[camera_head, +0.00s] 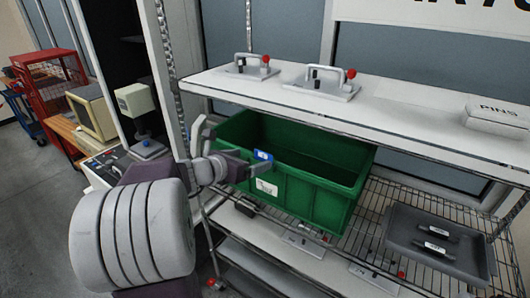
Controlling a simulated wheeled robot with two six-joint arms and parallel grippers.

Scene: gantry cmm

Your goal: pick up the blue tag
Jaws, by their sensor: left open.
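The small blue tag (262,155) is at the front rim of the green bin (310,193), towards its left end. My left gripper (243,165) is open, just left of the tag, its dark fingers close to the bin's front left corner. I cannot tell whether a finger touches the tag or bin. The gripper covers part of that corner. My right gripper is not in view.
The bin stands on a wire shelf (372,205) under a white upper shelf (400,115) holding two clamp fixtures (320,82) and a box marked PINS (497,117). A grey tray (468,255) with two dark parts sits right of the bin. Open floor (40,200) lies left.

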